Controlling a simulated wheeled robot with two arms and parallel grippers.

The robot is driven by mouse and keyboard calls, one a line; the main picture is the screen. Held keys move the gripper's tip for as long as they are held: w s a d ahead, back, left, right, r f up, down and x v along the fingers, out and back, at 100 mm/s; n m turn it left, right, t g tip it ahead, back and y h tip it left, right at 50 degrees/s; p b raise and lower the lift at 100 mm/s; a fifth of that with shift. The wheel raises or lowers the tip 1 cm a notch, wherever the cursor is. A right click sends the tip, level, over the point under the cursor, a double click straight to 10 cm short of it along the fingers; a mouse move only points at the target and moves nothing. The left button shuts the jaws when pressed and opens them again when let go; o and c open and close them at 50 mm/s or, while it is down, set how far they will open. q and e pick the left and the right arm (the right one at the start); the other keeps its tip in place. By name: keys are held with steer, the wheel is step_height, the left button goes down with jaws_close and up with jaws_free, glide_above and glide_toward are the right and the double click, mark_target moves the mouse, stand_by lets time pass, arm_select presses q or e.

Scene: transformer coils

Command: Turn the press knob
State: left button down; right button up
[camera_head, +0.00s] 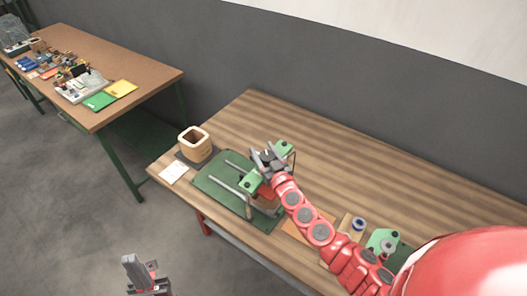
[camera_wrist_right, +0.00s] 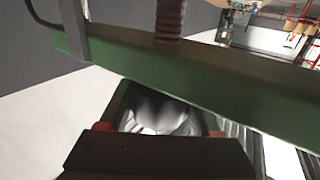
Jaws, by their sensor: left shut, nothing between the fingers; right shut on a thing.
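The press stands on the wooden table in the head view, with a green base plate (camera_head: 215,185), metal rods (camera_head: 228,187) and green blocks (camera_head: 251,183). My right gripper (camera_head: 264,158) is at the press, over its far part. It is shut on the press knob, which its fingers mostly hide. In the right wrist view the fingers (camera_wrist_right: 165,112) reach toward a green crossbar (camera_wrist_right: 215,85) with a threaded screw (camera_wrist_right: 170,18) beyond it. My left gripper (camera_head: 146,274) is shut and empty, low in front of the table and away from the press.
A wooden square ring (camera_head: 195,142) on a dark pad and a white card (camera_head: 174,173) lie left of the press. A blue-and-white roll (camera_head: 358,224) and a green device (camera_head: 384,242) are at the right. The table's back (camera_head: 370,170) is clear. Another cluttered table (camera_head: 150,75) stands behind left.

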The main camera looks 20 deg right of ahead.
steer(key=shift+a+f+n+y+b, duration=0.1)
steer(key=shift+n+y+b, duration=0.75)
steer(key=shift+y, duration=0.55)
steer(key=shift+a+n+g+y, duration=0.2)
steer(key=shift+n+g+y, duration=0.6)
steer(key=shift+y, duration=0.4)
steer(key=shift+s+a+n+g+y, duration=0.15)
steer(key=shift+n+g+y, duration=0.15)
steer(key=shift+n+y, duration=0.25)
steer(key=shift+a+n+g+y, duration=0.15)
steer(key=shift+n+g+y, duration=0.2)
steer(key=shift+y, duration=0.3)
steer(key=n+g+y+b, duration=0.2)
steer(key=n+g+b, duration=0.1)
steer(key=b, duration=0.2)
steer(key=s+n+g+y+b, duration=0.1)
steer(key=n+g+y+b, duration=0.2)
steer(key=b, duration=0.3)
steer(key=s+a+n+g+y+b, duration=0.1)
steer(key=n+g+y+b, duration=0.1)
steer(key=g+b, duration=0.3)
steer(key=shift+a+f+n+g+y+b, duration=0.1)
steer(key=shift+f+n+g+y+b, duration=0.25)
steer(key=shift+n, duration=0.3)
steer(key=shift+s+a+r+n+g+y+b, duration=0.1)
steer(key=shift+s+r+n+g+y+b, duration=0.15)
steer(key=shift+n+g+b, duration=0.5)
steer(key=shift+r+b, duration=0.1)
steer(key=shift+b, duration=0.25)
